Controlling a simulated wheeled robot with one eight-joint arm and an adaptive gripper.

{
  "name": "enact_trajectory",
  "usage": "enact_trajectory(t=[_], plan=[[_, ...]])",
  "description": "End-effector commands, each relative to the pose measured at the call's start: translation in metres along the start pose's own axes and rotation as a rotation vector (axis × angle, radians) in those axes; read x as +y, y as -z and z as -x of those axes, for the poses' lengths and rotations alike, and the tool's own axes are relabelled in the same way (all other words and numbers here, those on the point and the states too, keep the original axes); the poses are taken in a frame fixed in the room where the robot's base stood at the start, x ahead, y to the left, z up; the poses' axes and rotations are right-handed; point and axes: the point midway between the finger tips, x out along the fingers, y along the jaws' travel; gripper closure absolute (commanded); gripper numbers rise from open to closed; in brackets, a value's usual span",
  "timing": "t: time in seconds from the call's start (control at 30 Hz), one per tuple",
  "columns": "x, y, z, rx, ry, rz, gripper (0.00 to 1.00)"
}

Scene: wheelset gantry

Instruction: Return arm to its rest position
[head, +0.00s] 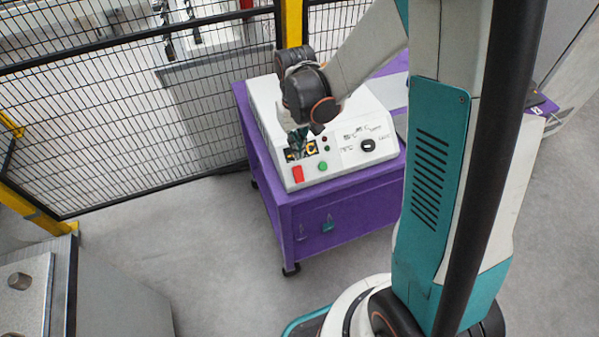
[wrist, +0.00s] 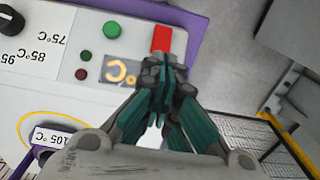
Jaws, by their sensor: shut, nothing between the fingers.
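My gripper (head: 298,143) is in front of the panel of a white control box (head: 262,104) in the head view, with my arm reaching in from the right. In the wrist view its teal fingers (wrist: 162,70) are closed together and empty. Their tips are near a red rocker switch (wrist: 162,38), which also shows in the head view (head: 297,174). I cannot tell whether they touch the panel. A lit display (wrist: 121,71) with yellow symbols is beside the fingertips, partly covered by the gripper in the head view.
The box stands on a purple wheeled cart (head: 340,205). A green button (head: 322,166) and black knob (head: 368,145) are on its panel. A black mesh fence (head: 120,130) with yellow posts (head: 291,22) runs behind. A grey machine (head: 110,295) is at lower left. Floor between is clear.

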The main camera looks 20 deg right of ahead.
Motion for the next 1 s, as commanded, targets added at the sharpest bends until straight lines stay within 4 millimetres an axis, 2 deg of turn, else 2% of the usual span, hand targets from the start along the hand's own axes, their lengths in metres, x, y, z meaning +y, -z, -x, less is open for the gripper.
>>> enact_trajectory(t=[0.57, 0.67, 1.0], plan=[[0.000, -0.001, 0.004, 0.006, 0.000, 0.000, 1.00], [0.000, -0.005, 0.015, 0.028, 0.000, 0.000, 1.00], [0.000, -0.036, 0.084, 0.190, 0.000, 0.000, 1.00]])
